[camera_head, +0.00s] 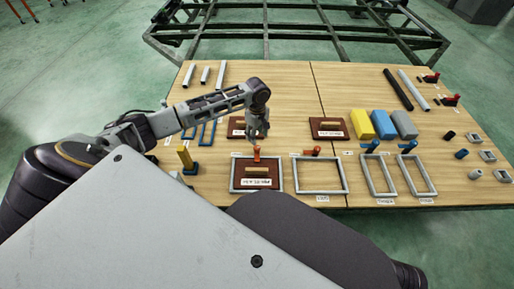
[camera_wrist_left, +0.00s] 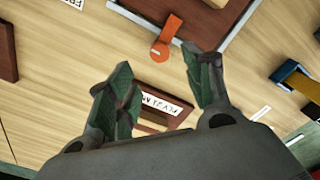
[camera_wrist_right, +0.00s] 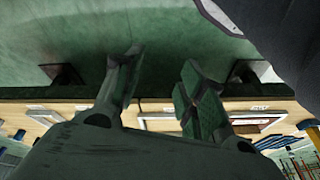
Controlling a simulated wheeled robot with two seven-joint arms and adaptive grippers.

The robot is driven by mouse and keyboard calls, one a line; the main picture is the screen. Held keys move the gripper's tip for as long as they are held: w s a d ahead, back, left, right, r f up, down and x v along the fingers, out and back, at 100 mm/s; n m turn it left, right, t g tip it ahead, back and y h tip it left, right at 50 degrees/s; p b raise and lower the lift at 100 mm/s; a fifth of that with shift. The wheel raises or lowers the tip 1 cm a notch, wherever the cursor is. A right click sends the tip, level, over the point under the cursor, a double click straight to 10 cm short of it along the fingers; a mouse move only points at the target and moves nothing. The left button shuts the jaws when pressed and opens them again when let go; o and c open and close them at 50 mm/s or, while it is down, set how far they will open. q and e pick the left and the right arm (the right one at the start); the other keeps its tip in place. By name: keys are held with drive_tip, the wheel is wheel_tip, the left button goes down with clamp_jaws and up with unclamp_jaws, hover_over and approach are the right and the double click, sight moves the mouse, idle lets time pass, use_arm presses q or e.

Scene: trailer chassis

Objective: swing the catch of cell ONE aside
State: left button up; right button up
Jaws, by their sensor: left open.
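The nearest grey frame on the left (camera_head: 233,188) holds a brown panel with a light handle and a label too small to read. An orange-red catch (camera_head: 256,154) stands at its far edge. The catch also shows in the left wrist view (camera_wrist_left: 167,37), its arm reaching over the frame edge. Which cell is ONE cannot be read. My left gripper (camera_head: 259,136) hangs open and empty above the table, just beyond the catch. Its fingers (camera_wrist_left: 155,72) show apart, not touching the catch. My right gripper (camera_wrist_right: 160,75) shows open and empty in its wrist view, over the floor.
An empty grey frame (camera_head: 348,178) with another orange catch lies to the right, then two narrower frames with blue catches. Brown panels lie behind (camera_head: 328,120). Yellow, blue and grey blocks stand at right.

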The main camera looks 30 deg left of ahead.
sight(257, 147)
use_arm(q)
wheel_tip(257, 147, down, 3)
drive_tip(key=shift+b, duration=0.45)
drive_tip(key=shift+f, duration=0.35)
drive_tip(key=shift+f+b, duration=0.5)
drive_tip(key=shift+f, duration=0.35)
drive_tip(key=shift+f+b, duration=0.6)
drive_tip(key=shift+f, duration=1)
use_arm(e)
drive_tip(key=shift+w+a+f+t+y, duration=0.25)
drive_tip(key=shift+a+f, duration=0.25)
drive_tip(key=shift+f, duration=0.25)
drive_tip(key=shift+w+a+f+t+y, duration=0.1)
drive_tip(key=shift+a+f+t+y, duration=0.3)
drive_tip(key=shift+f, duration=0.35)
use_arm(q)
drive_tip(key=c, duration=1.1)
